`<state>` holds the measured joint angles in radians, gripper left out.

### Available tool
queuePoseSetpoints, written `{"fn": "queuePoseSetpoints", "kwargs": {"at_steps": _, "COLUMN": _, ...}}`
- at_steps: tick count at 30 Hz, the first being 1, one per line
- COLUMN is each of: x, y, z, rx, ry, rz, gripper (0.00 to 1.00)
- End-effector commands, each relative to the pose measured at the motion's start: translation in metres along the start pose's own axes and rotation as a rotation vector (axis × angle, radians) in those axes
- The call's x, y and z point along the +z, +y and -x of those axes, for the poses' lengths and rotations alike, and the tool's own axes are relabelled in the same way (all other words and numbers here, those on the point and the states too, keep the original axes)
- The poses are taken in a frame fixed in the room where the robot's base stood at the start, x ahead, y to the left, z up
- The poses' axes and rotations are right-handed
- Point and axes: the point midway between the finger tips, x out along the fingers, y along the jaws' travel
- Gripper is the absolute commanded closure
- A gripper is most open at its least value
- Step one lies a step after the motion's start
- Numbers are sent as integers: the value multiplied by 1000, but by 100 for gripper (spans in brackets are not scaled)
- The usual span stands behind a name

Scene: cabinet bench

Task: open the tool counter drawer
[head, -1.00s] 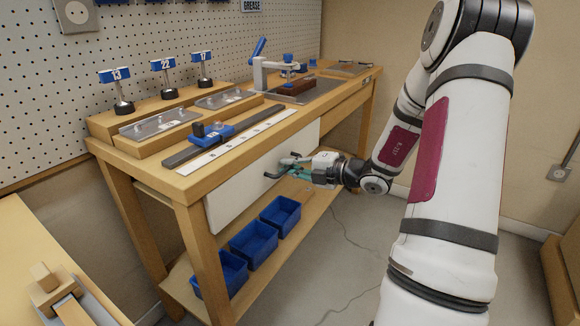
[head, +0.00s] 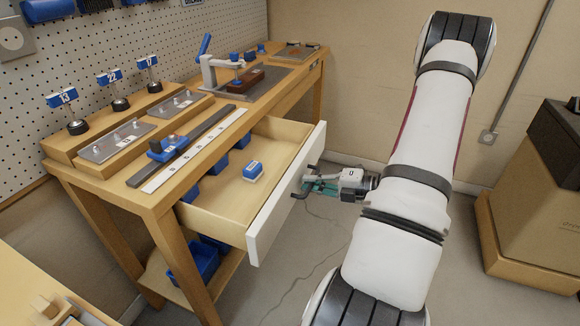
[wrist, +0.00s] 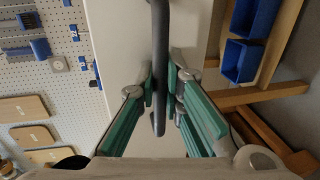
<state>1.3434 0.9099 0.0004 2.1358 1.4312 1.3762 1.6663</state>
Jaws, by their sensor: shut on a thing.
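The tool counter drawer (head: 262,226) stands well out from the wooden bench, its white front facing my arm. A blue block with a white label (head: 253,171) lies inside it on the wooden bottom. My gripper (head: 318,185) is at the drawer front, shut on the dark bar handle (head: 301,192). In the wrist view the handle (wrist: 160,70) runs between the green-padded fingers (wrist: 164,100), with the white drawer front (wrist: 115,40) behind it. The back of the drawer is hidden under the counter top.
The counter top holds a long ruler strip (head: 195,148), metal plates (head: 115,140) and a press (head: 215,75). Blue bins (head: 195,262) sit on the lower shelf. A dark-topped cabinet (head: 540,190) stands at the right.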

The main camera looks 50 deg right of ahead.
Motion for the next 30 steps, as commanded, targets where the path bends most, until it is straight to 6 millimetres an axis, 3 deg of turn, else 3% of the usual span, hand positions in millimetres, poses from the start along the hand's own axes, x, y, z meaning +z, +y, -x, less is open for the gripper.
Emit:
{"fn": "queuePoseSetpoints", "kwargs": {"at_steps": 3, "x": 0, "y": -4, "z": 24, "rx": -3, "ry": -3, "rz": -3, "gripper": 100}}
{"fn": "queuePoseSetpoints", "kwargs": {"at_steps": 9, "x": 0, "y": -10, "z": 47, "rx": -2, "ry": -1, "rz": -2, "gripper": 100}}
{"fn": "queuePoseSetpoints", "kwargs": {"at_steps": 26, "x": 0, "y": -13, "z": 56, "rx": -3, "ry": 0, "rz": 0, "gripper": 100}}
{"fn": "queuePoseSetpoints", "kwargs": {"at_steps": 27, "x": 0, "y": -13, "z": 56, "rx": -3, "ry": 0, "rz": 0, "gripper": 87}}
{"fn": "queuePoseSetpoints", "kwargs": {"at_steps": 28, "x": 0, "y": -13, "z": 56, "rx": -3, "ry": 0, "rz": 0, "gripper": 82}}
{"fn": "queuePoseSetpoints", "kwargs": {"at_steps": 30, "x": 0, "y": -13, "z": 56, "rx": -2, "ry": 0, "rz": 0, "gripper": 82}}
